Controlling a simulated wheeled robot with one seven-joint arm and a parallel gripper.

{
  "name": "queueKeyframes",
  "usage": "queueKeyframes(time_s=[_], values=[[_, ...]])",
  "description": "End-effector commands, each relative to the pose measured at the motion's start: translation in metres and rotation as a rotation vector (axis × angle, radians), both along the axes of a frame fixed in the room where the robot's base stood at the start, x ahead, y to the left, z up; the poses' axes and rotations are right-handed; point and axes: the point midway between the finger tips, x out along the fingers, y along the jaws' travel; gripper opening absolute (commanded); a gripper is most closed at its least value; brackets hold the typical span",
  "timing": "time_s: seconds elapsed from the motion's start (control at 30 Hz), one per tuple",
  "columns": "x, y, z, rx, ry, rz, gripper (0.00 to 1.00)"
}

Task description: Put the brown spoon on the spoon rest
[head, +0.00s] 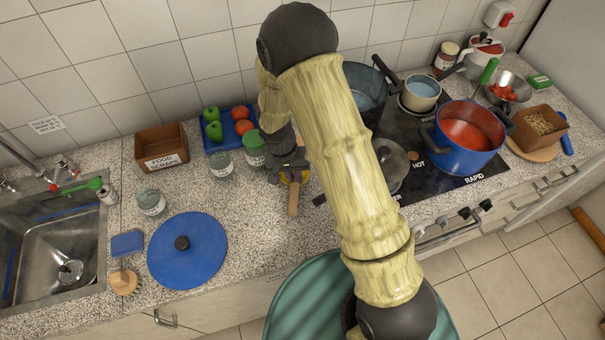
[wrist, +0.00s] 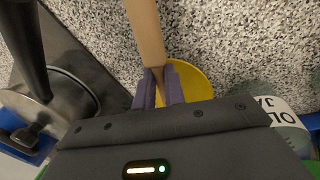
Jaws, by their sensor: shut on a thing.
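The brown spoon (wrist: 147,35) is a wooden one, and its handle runs up the wrist view from between my fingers. The handle also shows in the head view (head: 293,203), pointing toward the counter's front edge. My gripper (wrist: 158,88) is shut on the spoon, over the yellow round spoon rest (wrist: 195,84). The rest shows only partly in the head view (head: 304,177), behind my gripper. The spoon's other end is hidden by my gripper, and I cannot tell whether the spoon touches the rest.
A jar with a green lid (head: 254,150) stands left of my gripper. A dark pan with a grey lid (head: 392,165) is on the hob to the right. A blue lid (head: 187,250) lies to the left. Speckled counter is free in front of the gripper.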

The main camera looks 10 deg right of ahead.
Motion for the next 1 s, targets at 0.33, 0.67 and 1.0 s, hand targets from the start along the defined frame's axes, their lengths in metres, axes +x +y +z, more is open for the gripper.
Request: queueKeyframes(time_s=[0.33,0.67,1.0], values=[[0.005,-0.023,-0.011,0.0,0.0,0.006,0.0],[0.005,-0.023,-0.015,0.0,0.0,0.006,0.0],[0.005,-0.023,-0.014,0.0,0.0,0.006,0.33]])
